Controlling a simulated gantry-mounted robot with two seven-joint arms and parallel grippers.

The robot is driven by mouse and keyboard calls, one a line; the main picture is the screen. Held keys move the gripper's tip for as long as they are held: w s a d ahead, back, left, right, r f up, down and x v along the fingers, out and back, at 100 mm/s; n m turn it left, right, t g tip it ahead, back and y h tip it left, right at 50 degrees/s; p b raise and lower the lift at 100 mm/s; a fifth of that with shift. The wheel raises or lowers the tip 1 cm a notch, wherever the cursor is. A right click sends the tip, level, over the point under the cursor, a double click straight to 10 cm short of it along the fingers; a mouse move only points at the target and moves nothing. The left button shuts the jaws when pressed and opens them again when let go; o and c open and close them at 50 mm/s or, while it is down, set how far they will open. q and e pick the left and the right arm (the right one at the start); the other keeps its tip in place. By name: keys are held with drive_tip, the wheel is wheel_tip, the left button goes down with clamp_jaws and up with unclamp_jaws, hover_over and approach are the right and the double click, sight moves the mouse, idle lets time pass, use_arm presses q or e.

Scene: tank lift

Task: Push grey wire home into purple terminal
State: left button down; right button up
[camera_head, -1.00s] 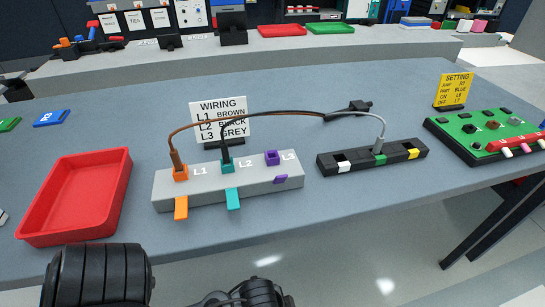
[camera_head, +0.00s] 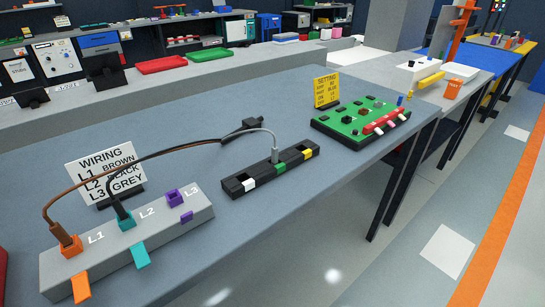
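The grey terminal block (camera_head: 150,240) stands on the table at the lower left. Its purple terminal (camera_head: 174,198), marked L3, has an empty top opening, with a small purple lever (camera_head: 187,217) on the front below it. The grey wire (camera_head: 262,131) arches from the black cable junction (camera_head: 240,127) down to a plug standing at the green slot (camera_head: 280,168) of the black holder (camera_head: 240,186). The brown wire (camera_head: 50,208) ends in the orange terminal (camera_head: 68,246). The black wire (camera_head: 111,184) ends in the teal terminal (camera_head: 126,219). Neither gripper is in view.
A wiring sign (camera_head: 103,173) stands behind the block. A yellow setting sign (camera_head: 326,90) and a green panel (camera_head: 358,122) with a red bar stand farther right. The table's front edge runs diagonally, with open floor beyond. The table between block and holder is clear.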

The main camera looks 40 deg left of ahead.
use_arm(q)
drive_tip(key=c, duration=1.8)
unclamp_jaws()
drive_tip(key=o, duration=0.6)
